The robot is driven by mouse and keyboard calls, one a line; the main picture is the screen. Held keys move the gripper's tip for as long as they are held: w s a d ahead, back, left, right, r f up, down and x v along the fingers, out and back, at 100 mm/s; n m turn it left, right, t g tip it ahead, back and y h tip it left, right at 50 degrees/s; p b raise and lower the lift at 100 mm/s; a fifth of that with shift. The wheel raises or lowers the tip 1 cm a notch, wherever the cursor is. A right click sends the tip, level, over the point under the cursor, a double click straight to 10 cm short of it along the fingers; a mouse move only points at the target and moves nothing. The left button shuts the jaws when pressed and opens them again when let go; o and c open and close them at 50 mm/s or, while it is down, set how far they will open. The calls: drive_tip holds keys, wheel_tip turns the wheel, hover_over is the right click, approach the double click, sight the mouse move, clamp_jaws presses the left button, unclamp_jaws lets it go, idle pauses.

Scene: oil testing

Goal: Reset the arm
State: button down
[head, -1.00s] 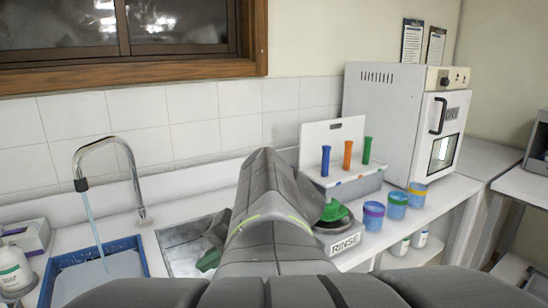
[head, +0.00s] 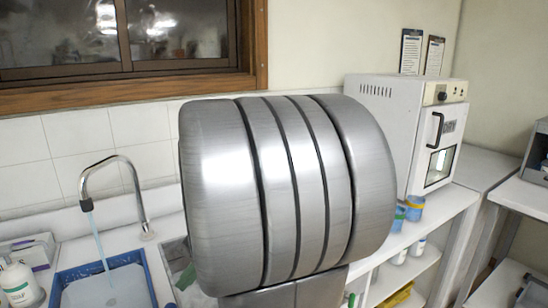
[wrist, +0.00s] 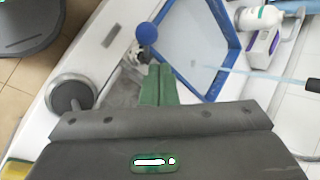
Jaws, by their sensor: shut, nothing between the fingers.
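My gripper (wrist: 155,84) shows in the wrist view as two green fingers pressed together, with nothing visible between them. It hangs over the counter by the near edge of the blue basin (wrist: 222,28) and is apart from it as far as I can tell.
The running faucet (head: 113,160) and blue-rimmed basin (head: 152,272) stand at the left, beside a white bottle (head: 18,284). A white oven (head: 400,125) and small cups (head: 414,207) are at the right. A blue ball (wrist: 147,33) shows beyond the fingers.

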drive_tip(key=shift+w+a+f+m+g+h+p, duration=0.1)
drive_tip(key=shift+w+a+m+g+h+p, duration=0.45)
drive_tip(key=shift+w+a+g+p, duration=0.8)
drive_tip(key=shift+w+a+m+g+h+p, duration=0.35)
drive_tip(key=shift+w+a+g+h+p, duration=0.25)
drive_tip(key=shift+p, duration=1.3)
drive_tip(key=shift+d+h, duration=0.2)
drive_tip(key=shift+h, duration=0.05)
